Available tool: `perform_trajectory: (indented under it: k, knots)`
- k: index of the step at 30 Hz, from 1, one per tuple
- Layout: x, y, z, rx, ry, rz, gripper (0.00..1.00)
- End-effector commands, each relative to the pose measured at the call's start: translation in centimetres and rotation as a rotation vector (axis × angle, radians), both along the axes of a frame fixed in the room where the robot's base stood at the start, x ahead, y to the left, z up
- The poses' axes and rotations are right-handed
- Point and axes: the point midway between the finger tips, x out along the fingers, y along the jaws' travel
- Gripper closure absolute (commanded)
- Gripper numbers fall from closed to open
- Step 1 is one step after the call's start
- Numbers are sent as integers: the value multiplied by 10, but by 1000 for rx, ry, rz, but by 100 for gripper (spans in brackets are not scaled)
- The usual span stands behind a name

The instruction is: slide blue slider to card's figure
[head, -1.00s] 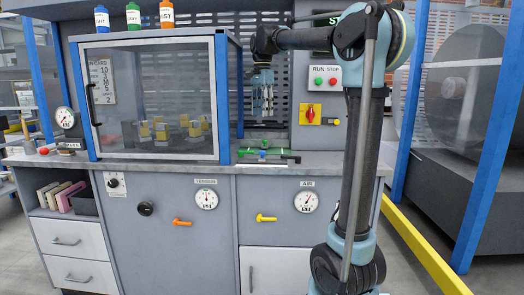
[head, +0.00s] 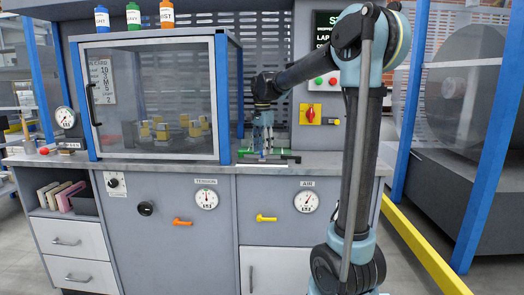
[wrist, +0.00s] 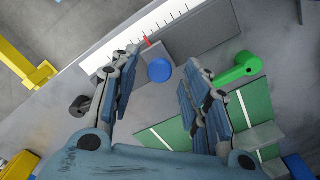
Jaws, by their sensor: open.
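The blue slider's round knob (wrist: 159,69) sits on a grey block with a red pointer (wrist: 147,41), beside a white ruled scale (wrist: 130,55) in the wrist view. My gripper (wrist: 162,63) is open, with one finger on each side of the knob and visible gaps to it. In the head view my gripper (head: 263,145) is down at the counter and mostly hides the slider. A card (head: 101,82) with printed lines hangs behind the cabinet glass; its figures are too small to read surely.
The glass-fronted cabinet (head: 155,100) stands left of my arm. A red knob on a yellow plate (head: 310,113) is on the back wall. Bottles (head: 133,16) stand on top.

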Motion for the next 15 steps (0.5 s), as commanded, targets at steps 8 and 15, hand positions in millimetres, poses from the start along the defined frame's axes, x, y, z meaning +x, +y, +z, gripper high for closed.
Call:
perform_trajectory:
  k: [8,15]
  knots:
    - [0,0,-7,0,0,0,57]
    - [0,0,-7,0,0,0,80]
